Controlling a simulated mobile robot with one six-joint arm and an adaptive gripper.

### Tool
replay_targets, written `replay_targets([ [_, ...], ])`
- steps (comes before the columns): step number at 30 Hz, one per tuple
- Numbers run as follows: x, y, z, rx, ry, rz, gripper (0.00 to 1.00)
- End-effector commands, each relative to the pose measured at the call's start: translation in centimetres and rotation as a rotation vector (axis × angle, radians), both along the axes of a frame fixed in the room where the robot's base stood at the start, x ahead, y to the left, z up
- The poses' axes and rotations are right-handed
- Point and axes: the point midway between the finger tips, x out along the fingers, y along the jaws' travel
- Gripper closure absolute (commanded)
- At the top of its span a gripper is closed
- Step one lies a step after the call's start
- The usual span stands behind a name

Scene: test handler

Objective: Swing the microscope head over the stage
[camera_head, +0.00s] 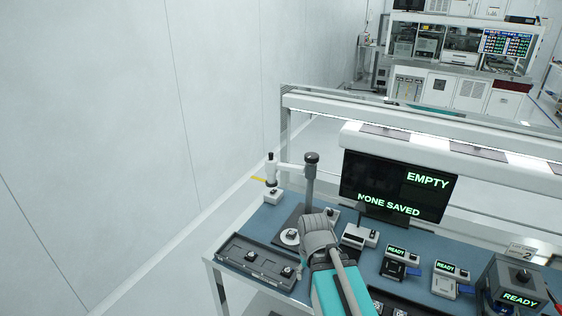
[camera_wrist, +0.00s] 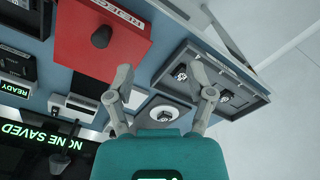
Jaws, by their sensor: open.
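The microscope has a grey post (camera_head: 309,188) with a dark knob on top. A white arm reaches left from the post to the microscope head (camera_head: 271,170), a white upright tube with dark parts. The head hangs out to the left, to the side of the round white stage (camera_head: 289,236) on its dark base plate. The stage also shows in the wrist view (camera_wrist: 164,112), between and beyond my fingers. My gripper (camera_wrist: 167,82) is open and empty. In the head view my gripper (camera_head: 318,228) is in front of the post, hiding its foot and part of the base.
A dark tray (camera_head: 236,250) with small parts lies at the bench's left front. A monitor (camera_head: 398,187) reads EMPTY and NONE SAVED. In the wrist view a red box (camera_wrist: 85,45) is close by. Several devices stand right.

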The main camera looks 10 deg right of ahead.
Motion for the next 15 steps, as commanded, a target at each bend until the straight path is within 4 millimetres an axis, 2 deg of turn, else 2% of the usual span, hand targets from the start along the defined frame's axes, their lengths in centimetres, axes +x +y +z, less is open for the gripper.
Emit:
replay_targets([
  [1,0.0,0.0,-0.4,0.0,0.0,0.0,0.51],
  [9,0.0,0.0,-3.5,0.0,0.0,0.0,1.0],
  [15,0.0,0.0,-5.0,0.0,0.0,0.001,1.0],
])
